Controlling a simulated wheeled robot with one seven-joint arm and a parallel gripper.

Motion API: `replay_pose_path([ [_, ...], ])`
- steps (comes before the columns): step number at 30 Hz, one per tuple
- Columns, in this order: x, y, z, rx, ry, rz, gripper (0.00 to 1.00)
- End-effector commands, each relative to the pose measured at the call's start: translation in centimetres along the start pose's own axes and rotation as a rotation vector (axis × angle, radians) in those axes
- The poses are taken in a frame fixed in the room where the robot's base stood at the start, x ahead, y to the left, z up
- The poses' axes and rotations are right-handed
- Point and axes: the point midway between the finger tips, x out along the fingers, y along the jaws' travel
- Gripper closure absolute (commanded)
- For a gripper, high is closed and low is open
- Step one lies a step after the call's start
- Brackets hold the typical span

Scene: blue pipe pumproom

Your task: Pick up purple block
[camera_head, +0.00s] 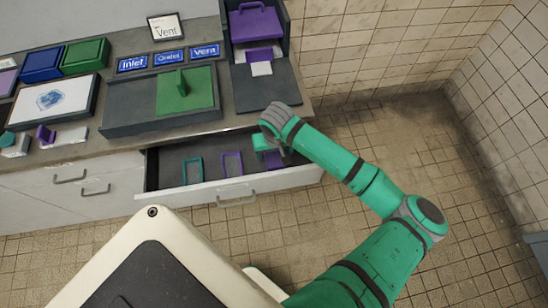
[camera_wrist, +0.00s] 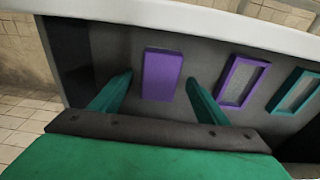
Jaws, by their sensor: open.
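The purple block (camera_wrist: 162,74) lies flat on the dark floor of the open drawer, near one end. In the wrist view it sits between and beyond the two green fingers of my gripper (camera_wrist: 155,88), which is open and empty. In the head view my gripper (camera_head: 268,152) is over the right end of the drawer, and only a part of the purple block (camera_head: 273,160) shows beneath it. Whether the fingertips reach down beside the block is hard to tell.
The open drawer (camera_head: 168,170) also holds a purple frame (camera_head: 232,163) and a teal frame (camera_head: 193,170). The counter above carries a tray (camera_head: 130,105) with a green piece (camera_head: 196,92), and a dark case (camera_head: 285,75) with purple items at right.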

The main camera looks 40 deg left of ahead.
Motion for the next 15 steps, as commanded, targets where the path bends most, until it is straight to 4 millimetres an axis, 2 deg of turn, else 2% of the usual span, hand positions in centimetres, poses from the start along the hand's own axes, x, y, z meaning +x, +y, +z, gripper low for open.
replay_pose_path([
  [5, 1.9, 0.0, 0.0, -0.001, 0.000, 0.001, 0.31],
  [13, 2.1, 0.0, -0.1, -0.001, 0.001, 0.000, 0.31],
  [14, 2.1, 0.0, -0.1, -0.001, 0.001, 0.000, 0.36],
  [15, 2.1, 0.0, 0.0, -0.001, 0.001, 0.000, 0.46],
])
